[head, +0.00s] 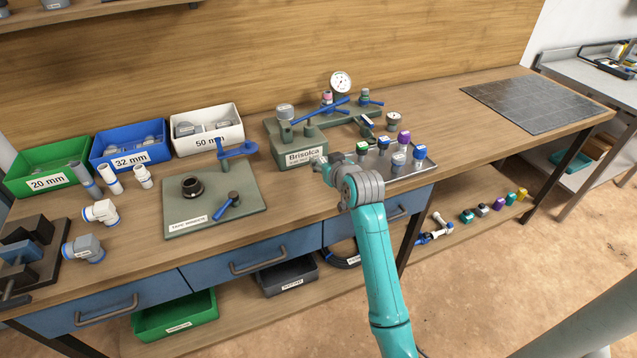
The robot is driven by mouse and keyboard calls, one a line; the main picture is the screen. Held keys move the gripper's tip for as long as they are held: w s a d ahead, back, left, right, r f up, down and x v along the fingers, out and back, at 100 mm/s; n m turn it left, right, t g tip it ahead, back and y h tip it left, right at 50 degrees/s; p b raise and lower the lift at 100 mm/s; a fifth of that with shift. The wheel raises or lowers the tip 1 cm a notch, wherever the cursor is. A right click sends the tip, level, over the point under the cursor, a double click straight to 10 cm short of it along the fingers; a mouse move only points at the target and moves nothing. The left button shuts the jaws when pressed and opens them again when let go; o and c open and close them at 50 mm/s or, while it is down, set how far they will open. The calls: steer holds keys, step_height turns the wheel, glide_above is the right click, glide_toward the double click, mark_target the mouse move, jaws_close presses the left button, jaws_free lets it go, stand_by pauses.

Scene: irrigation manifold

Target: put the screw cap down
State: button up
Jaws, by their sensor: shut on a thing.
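My teal arm reaches over the front of the workbench, and my gripper (321,166) is beside the front right of the green block labelled Brisolca (304,157). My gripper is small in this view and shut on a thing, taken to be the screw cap. The cap cannot be made out, as the fingers and wrist hide it. A metal tray (376,169) lies just right of my gripper. Several small parts with green, purple, blue and grey tops stand on it.
A pressure gauge (341,82) and blue-handled valves stand behind the tray. A green plate (240,205) with a black ring (192,187) lies to the left. Green, blue (130,146) and white bins line the back. A dark mat (525,103) lies bare at right.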

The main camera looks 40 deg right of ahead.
mark_target(324, 187)
steer(key=shift+f, duration=3.25)
steer(key=o, duration=1.1)
steer(key=shift+f, duration=0.15)
steer(key=shift+s+r, duration=0.2)
steer(key=shift+r, duration=0.05)
steer(key=v, duration=1.1)
steer(key=shift+s+r, duration=0.2)
steer(key=shift+s, duration=0.1)
steer(key=shift+a+f, duration=0.1)
